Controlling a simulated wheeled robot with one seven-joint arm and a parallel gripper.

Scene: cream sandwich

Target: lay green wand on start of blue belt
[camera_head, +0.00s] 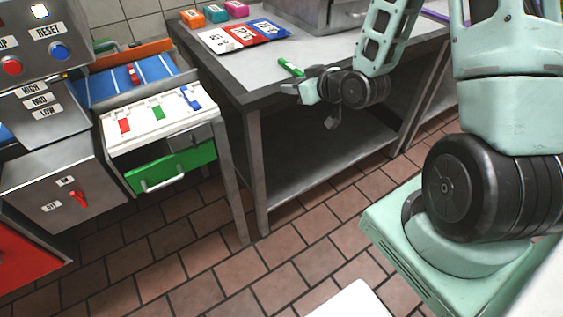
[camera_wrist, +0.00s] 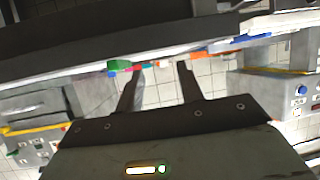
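A small green wand (camera_head: 291,68) with a pale end lies on the grey table near its front edge. My gripper (camera_head: 300,90) is beside it at that edge, just in front of it. In the wrist view, the two fingers of my gripper (camera_wrist: 158,72) are spread, with nothing between them. A green thing (camera_wrist: 120,65), which looks like the wand, shows beyond the left finger's tip. The blue belt (camera_head: 155,69) is at the left of the head view, between metal rails, with a small red object (camera_head: 133,75) on it. Which end of the belt is its start is not clear.
The grey table (camera_head: 245,78) carries white, red and blue cards (camera_head: 268,27) and several coloured boxes (camera_head: 214,13). A white tray (camera_head: 140,129) with coloured pieces sits before the belt, above a green drawer (camera_head: 170,168). A control panel (camera_head: 35,55) stands at the left.

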